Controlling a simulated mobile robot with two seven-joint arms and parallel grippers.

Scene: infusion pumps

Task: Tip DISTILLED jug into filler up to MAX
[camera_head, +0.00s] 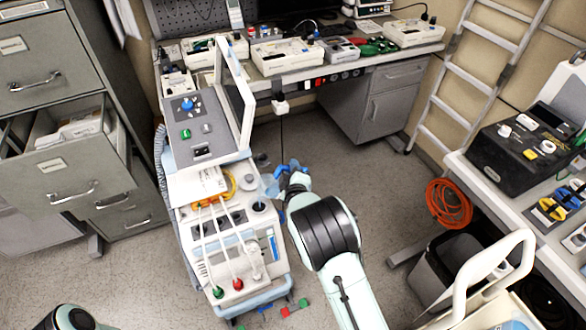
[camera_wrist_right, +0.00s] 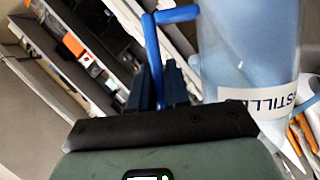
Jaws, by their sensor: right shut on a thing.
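The DISTILLED jug (camera_wrist_right: 245,50) is translucent pale blue with a white label and a blue handle (camera_wrist_right: 152,50) in the right wrist view. My right gripper (camera_wrist_right: 162,88) is shut on that handle. In the head view my right gripper (camera_head: 291,178) is just right of the machine's top, and the small, pale jug (camera_head: 268,186) is left of it. A round dark opening (camera_head: 259,206), which looks like the filler, is in the machine top just below the jug in the picture. No MAX mark or water flow can be made out. My left gripper is out of view.
The wheeled machine (camera_head: 215,225) has a tilted screen, hoses and red and green fittings. A drawer cabinet (camera_head: 62,165) with an open drawer stands left. A workbench (camera_head: 275,62) with devices is behind. A ladder (camera_head: 470,70) and side table stand right. Floor between is mostly clear.

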